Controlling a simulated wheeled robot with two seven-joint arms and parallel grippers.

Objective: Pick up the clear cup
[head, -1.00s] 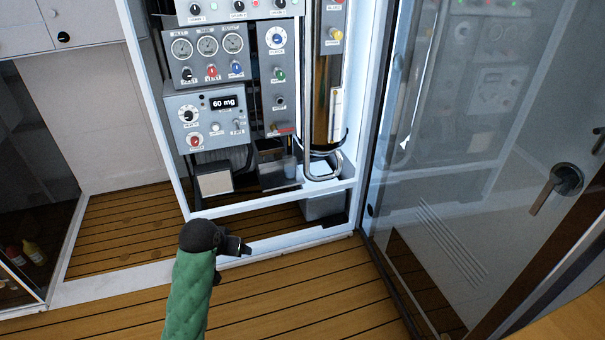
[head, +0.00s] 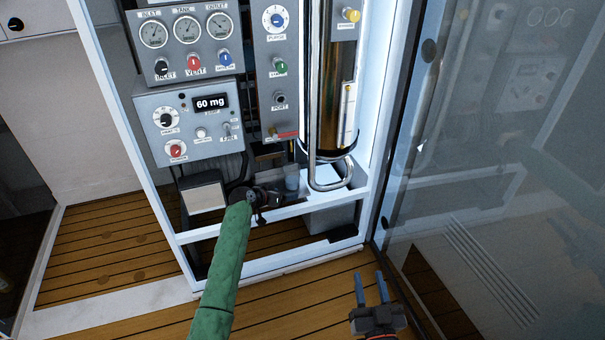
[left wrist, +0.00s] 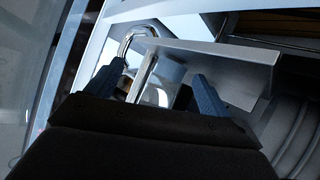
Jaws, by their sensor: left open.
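A small pale-blue see-through shape (head: 292,183), probably the clear cup, stands on the low shelf of the panel cabinet, left of the bent metal pipe. My left gripper (head: 266,201) reaches in over the cabinet's lower rail, just left of and in front of that shape. In the left wrist view its two blue fingers (left wrist: 158,88) are spread apart, with a metal pipe and pale surfaces beyond.
The control panel (head: 188,125) with its knobs and gauges rises above the shelf. The metal pipe (head: 330,178) stands close to the cup's right. The white lower rail (head: 310,206) crosses in front. The glass door (head: 480,180) is at the right.

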